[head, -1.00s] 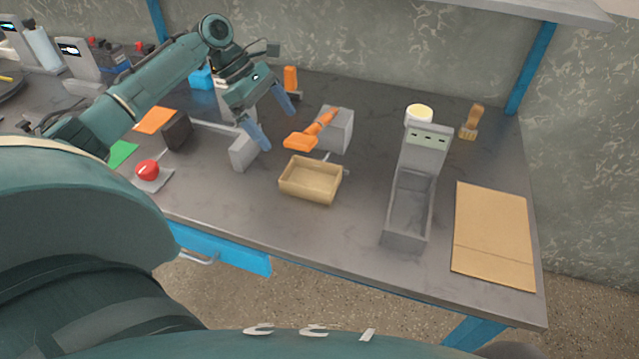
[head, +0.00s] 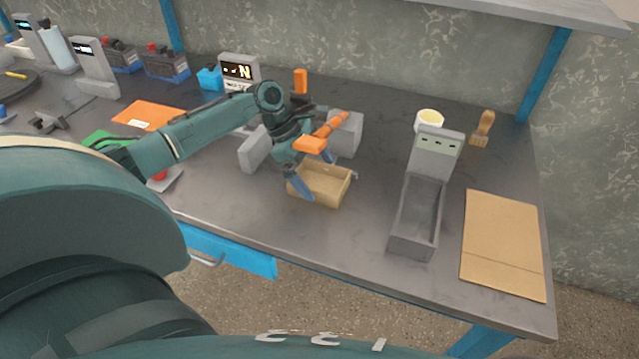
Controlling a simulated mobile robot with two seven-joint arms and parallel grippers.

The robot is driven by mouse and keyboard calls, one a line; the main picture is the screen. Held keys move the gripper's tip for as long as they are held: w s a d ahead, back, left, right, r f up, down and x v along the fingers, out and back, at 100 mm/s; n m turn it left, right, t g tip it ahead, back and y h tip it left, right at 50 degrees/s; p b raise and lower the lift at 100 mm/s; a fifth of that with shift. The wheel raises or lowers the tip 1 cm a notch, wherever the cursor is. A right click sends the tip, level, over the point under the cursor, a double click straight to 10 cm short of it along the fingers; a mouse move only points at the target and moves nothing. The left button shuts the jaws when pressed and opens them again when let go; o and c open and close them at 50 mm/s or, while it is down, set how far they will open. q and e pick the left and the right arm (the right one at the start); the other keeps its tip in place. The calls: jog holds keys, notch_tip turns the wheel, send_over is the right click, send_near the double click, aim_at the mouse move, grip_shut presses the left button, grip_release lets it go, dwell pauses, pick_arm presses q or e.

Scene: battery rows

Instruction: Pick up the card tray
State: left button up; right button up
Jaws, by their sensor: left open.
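The card tray (head: 333,198), a small open tan box, sits on the grey workbench just left of the picture's middle. My left gripper (head: 314,174) is at the tray, its fingers open and pointing down. One blue-grey finger overlaps the tray's left side in the picture; the other is partly hidden behind the orange tool. I cannot tell whether a finger touches the tray. The tray looks empty. My right gripper is not in view.
An orange-handled tool (head: 322,134) rests by a grey block (head: 346,132) just behind the tray. A grey stand with a trough (head: 415,220) is to the right, then a flat cardboard sheet (head: 503,245). Bench space between tray and trough is clear.

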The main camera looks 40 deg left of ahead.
pick_arm(q)
jog(key=shift+f, duration=0.15)
jog(key=c, duration=1)
jog(key=shift+o, duration=0.2)
